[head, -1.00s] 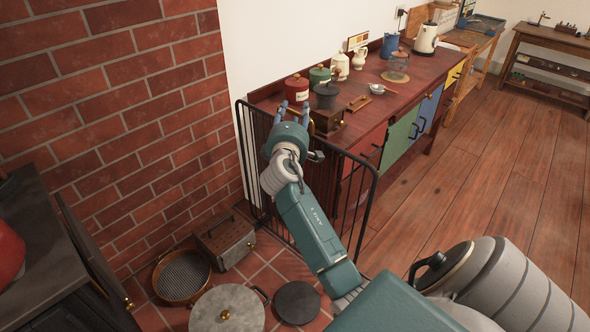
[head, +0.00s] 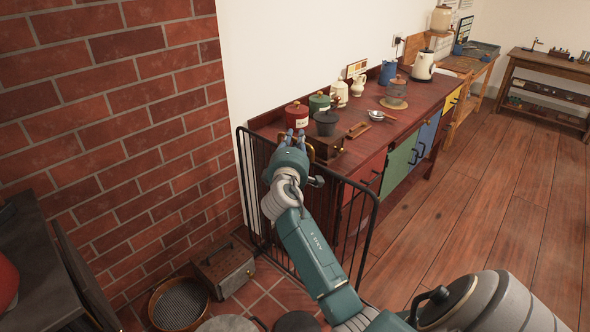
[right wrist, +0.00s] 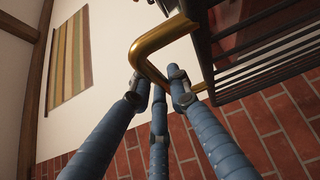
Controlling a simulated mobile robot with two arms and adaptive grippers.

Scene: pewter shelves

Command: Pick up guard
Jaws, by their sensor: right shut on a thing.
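The guard (head: 258,188) is a black barred metal screen with a brass handle at its top. It stands upright on the floor between the brick wall and the wooden dresser. My right gripper (head: 292,140) is at the guard's top edge, by the brass handle. In the right wrist view the brass handle (right wrist: 152,46) bends around the blue fingertips of the gripper (right wrist: 158,84), which are shut on it. The guard's dark bars (right wrist: 265,65) show at the right there. My arm hides part of the guard in the head view. My left gripper is not in view.
The dresser (head: 405,105) behind the guard holds a red canister (head: 297,116), a green canister (head: 319,102), a grinder and a kettle (head: 423,66). A round pan (head: 180,303) and a box (head: 224,266) stand on the tiles at left. The wooden floor at right is clear.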

